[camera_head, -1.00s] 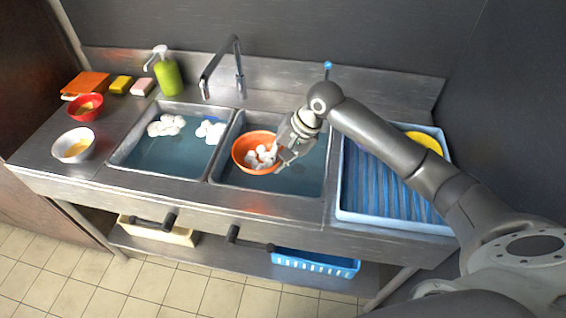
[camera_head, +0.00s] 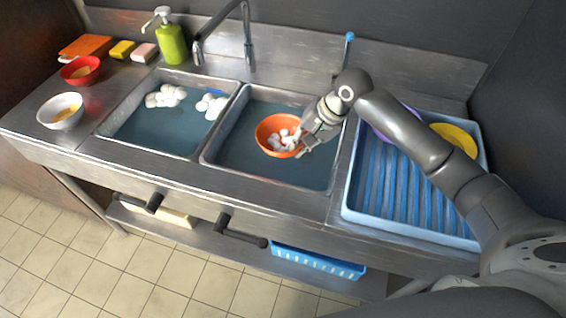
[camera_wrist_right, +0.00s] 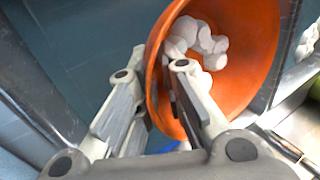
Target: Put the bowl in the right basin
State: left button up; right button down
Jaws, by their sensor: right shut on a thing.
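The orange bowl (camera_head: 264,143) is within the right basin (camera_head: 225,168), tilted, with white foam-like lumps inside. In the right wrist view the orange bowl (camera_wrist_right: 262,48) has its rim between my fingers. My right gripper (camera_head: 304,141) is shut on the right side of that rim; it also shows in the right wrist view (camera_wrist_right: 155,78). Whether the bowl touches the basin floor cannot be told. My left gripper is not in view.
The left basin (camera_head: 120,137) holds white lumps and something blue. A faucet (camera_head: 247,40) and green soap bottle (camera_head: 172,45) stand behind. A blue ribbed tray (camera_head: 400,232) with a yellow plate (camera_head: 455,138) and a purple one is at the right. The right basin's left part is clear.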

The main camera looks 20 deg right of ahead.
aim_at(292, 175)
jog(key=shift+f, duration=0.9)
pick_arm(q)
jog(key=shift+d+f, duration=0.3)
pick_arm(e)
notch_tip(292, 175, down, 9)
jog(key=shift+f, duration=0.1)
jog(key=c, duration=1.5)
grip_release()
jog(key=shift+c, duration=0.2)
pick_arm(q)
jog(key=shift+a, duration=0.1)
pick_arm(e)
jog(key=v, duration=1.2)
